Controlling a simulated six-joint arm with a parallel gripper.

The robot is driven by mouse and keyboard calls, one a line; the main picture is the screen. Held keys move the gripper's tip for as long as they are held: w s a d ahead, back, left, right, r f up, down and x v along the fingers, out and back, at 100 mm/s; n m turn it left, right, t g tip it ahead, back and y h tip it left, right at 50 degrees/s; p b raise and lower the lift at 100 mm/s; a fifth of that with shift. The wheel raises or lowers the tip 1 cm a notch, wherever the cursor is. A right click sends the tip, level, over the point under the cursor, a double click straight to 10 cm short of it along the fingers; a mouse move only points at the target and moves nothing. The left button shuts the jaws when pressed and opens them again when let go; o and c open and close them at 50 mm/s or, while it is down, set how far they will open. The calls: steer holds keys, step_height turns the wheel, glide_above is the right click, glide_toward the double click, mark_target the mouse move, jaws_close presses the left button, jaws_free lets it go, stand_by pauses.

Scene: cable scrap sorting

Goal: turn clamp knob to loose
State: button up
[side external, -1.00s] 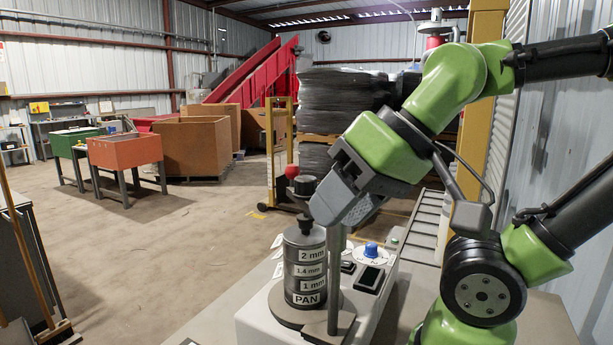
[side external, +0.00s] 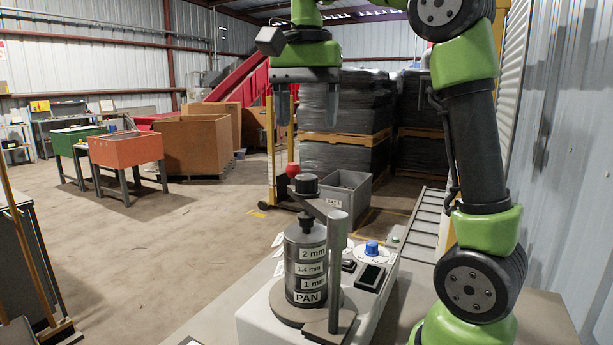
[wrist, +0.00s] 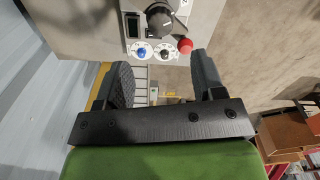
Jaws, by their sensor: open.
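The black clamp knob (side external: 306,184) sits at the end of a grey clamp arm (side external: 322,205) above the sieve stack (side external: 305,262). A red ball (side external: 292,170) shows just behind the knob. In the wrist view the dark knob (wrist: 160,20) is at the top, beyond the fingertips. My gripper (side external: 307,118) is open and empty, high above the knob, with its fingers pointing down. Its two fingers also show in the wrist view (wrist: 160,65), wide apart with nothing between them. I cannot read the knob's setting.
The clamp post (side external: 337,265) stands right beside the stack. A blue knob (side external: 371,248) and a dark display (side external: 370,277) are on the machine's panel. A grey bin (side external: 346,188) lies behind. The air between my gripper and the knob looks clear.

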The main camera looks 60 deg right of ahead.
mark_target(306, 176)
step_height(306, 176, down, 10)
steer(key=shift+r, duration=0.1)
stand_by(0.5)
steer(key=c, duration=0.9)
